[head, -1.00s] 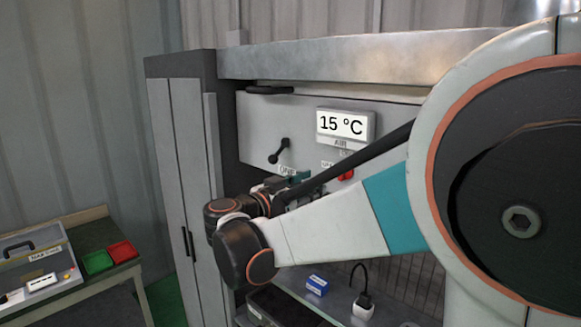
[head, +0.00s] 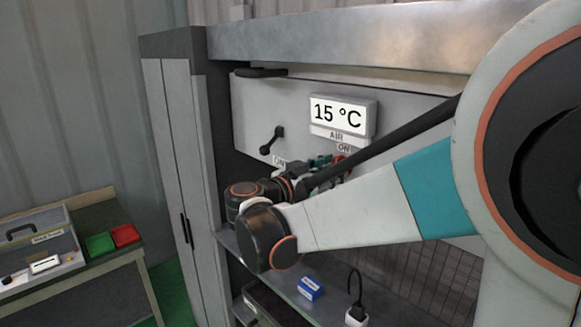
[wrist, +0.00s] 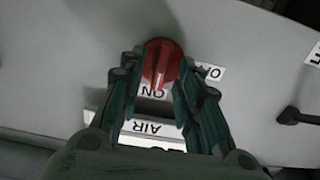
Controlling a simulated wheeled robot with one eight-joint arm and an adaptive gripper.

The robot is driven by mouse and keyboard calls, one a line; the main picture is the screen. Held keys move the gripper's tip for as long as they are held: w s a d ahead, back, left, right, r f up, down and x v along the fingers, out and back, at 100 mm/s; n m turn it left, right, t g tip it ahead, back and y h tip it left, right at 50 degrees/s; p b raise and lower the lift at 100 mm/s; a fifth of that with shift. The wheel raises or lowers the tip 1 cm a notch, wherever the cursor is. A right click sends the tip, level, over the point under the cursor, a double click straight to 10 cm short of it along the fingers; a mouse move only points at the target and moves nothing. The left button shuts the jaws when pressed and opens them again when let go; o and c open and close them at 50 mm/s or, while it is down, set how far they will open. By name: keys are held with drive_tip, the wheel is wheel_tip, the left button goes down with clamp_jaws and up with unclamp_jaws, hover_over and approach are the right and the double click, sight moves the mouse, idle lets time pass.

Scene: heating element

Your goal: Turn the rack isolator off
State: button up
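A red rotary knob (wrist: 161,62) is on the grey panel (wrist: 235,45). Its grip bar points at the ON label (wrist: 153,92); a second label (wrist: 210,71), partly covered, lies beside it. My gripper (wrist: 162,58) is open, with one green-and-black finger on each side of the knob. Whether the fingers touch it cannot be told. In the head view my gripper (head: 325,166) is at the panel and hides most of the knob.
A display (head: 343,117) reading 15 °C, with AIR below it, is above the knob. A shelf below holds a blue box (head: 309,289) and a white plug (head: 356,315). A side bench with a green tray (head: 99,244) and a red tray (head: 125,235) is at left.

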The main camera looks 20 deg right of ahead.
drive_tip(key=shift+d, duration=0.1)
clamp_jaws()
drive_tip(key=shift+n, duration=0.3)
drive_tip(key=n+b, duration=0.2)
drive_tip(key=n, duration=0.3)
drive_tip(key=n+b, duration=0.2)
drive_tip(key=n, duration=0.4)
drive_tip(key=n+b, duration=0.2)
drive_tip(key=n, duration=0.4)
drive_tip(key=shift+w+f, duration=0.25)
drive_tip(key=shift+f, duration=0.05)
drive_tip(key=shift+n, duration=0.3)
drive_tip(key=shift+o, duration=0.8)
unclamp_jaws()
drive_tip(key=shift+a, duration=0.2)
